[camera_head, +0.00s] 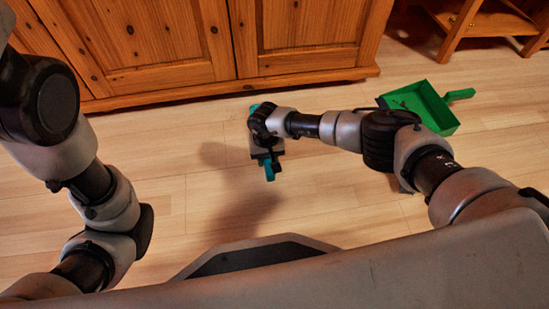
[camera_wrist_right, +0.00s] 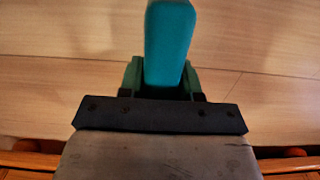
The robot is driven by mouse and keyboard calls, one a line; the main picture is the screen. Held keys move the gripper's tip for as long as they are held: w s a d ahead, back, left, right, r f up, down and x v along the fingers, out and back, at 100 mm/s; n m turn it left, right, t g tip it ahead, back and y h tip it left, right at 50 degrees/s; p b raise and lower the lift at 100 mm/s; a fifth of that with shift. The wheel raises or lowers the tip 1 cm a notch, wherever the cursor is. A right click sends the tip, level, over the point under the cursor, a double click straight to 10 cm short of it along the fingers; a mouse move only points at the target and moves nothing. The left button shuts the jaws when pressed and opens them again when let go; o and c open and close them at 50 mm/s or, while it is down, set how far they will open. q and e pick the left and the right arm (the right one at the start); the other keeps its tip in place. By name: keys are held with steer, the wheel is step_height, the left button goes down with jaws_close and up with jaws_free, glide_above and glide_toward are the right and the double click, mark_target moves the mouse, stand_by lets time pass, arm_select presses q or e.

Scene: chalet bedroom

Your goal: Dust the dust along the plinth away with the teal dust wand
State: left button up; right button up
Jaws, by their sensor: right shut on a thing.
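My right gripper (camera_head: 266,150) is low over the floor in front of the cabinet, shut on the teal dust wand (camera_head: 269,171). One teal end points towards me, and a bit of teal shows on the far side by the plinth (camera_head: 205,99). In the right wrist view the wand's teal handle (camera_wrist_right: 170,45) stands between the two fingers (camera_wrist_right: 162,78). The wand's head is mostly hidden by my gripper and arm. I cannot make out dust along the plinth. My left gripper is outside the view; only the left arm shows.
A green dustpan (camera_head: 447,124) with a handle lies on the floor to the right, with something dark in it. The wooden cabinet (camera_head: 150,45) spans the back. A wooden shelf unit (camera_head: 490,22) stands at the far right. The floor (camera_head: 160,150) left of the wand is clear.

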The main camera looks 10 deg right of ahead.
steer(key=shift+a, duration=0.4)
steer(key=shift+a+f+b, duration=0.15)
steer(key=shift+a+b, duration=1.1)
steer(key=shift+a, duration=1.2)
steer(key=shift+w+a, duration=0.1)
steer(key=shift+a, duration=3)
